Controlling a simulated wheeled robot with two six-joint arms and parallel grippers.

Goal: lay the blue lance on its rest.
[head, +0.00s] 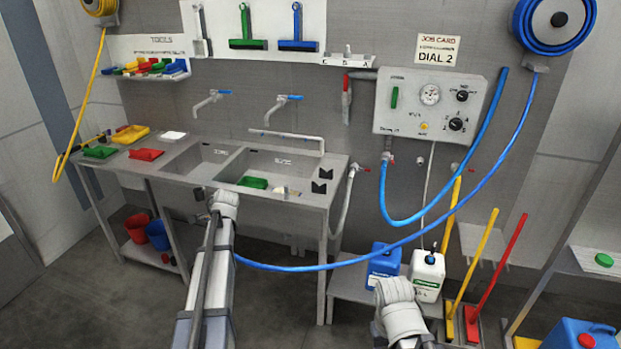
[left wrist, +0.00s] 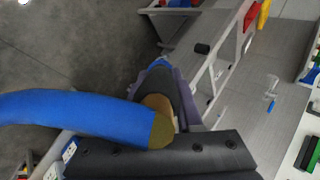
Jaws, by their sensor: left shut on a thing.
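My left gripper (left wrist: 172,98) is shut on the dark grip of the blue lance (left wrist: 158,84) in the left wrist view. A thick blue hose with a brass-coloured end joins the lance there. The lance's far part is partly hidden, so its exact tilt is unclear. In the head view my left arm reaches up in front of the sink bench, and its wrist mostly hides the gripper and lance. Two black notched blocks, apparently the rest (head: 320,180), stand on the right end of the bench, to the right of my left wrist.
The sink bench (head: 297,195) holds a green tray and taps behind. The blue hose (head: 340,263) sags from the reel (head: 553,22) across to my left arm. A blue can (head: 384,262) and white can (head: 427,276) stand on a low stand at right, beside long-handled tools.

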